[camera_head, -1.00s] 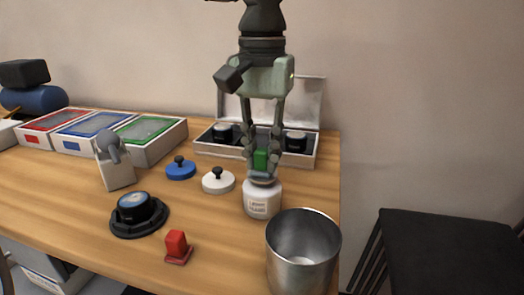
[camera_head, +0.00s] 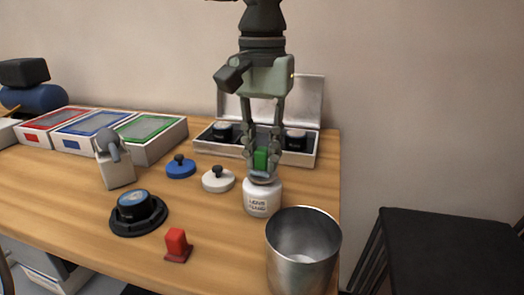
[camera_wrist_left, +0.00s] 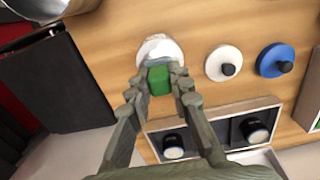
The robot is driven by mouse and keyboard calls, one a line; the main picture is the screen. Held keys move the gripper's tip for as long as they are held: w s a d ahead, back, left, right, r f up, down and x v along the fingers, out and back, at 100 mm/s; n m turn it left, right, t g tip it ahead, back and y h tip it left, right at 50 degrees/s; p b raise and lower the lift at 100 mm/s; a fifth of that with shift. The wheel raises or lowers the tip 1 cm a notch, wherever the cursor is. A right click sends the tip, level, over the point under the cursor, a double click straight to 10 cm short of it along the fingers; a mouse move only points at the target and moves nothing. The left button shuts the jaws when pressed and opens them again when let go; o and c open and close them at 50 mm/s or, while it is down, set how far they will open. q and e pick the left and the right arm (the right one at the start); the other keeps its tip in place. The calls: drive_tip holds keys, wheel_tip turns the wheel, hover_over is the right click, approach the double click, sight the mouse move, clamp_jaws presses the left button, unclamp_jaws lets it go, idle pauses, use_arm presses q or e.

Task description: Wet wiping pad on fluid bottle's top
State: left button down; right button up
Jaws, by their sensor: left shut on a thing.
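My left gripper (camera_head: 262,160) points down over the white fluid bottle (camera_head: 262,199) and is shut on the green block of the wiping pad (camera_head: 261,158). The pad's pale bluish underside sits at the bottle's top, and it looks to be touching, though the exact contact is hard to see. In the left wrist view the green pad (camera_wrist_left: 159,80) lies between the fingertips (camera_wrist_left: 160,84), with the white bottle (camera_wrist_left: 158,47) just beyond it. The bottle stands upright on the table. My right gripper is not in view.
A metal bin (camera_head: 303,250) stands close in front of the bottle. An open case (camera_head: 210,148) with black cylinders lies behind it.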

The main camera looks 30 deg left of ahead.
sight(262, 149)
use_arm(q)
drive_tip(key=shift+r+p, duration=0.8)
drive_tip(key=shift+r, duration=2.7)
drive_tip(key=shift+f, duration=0.1)
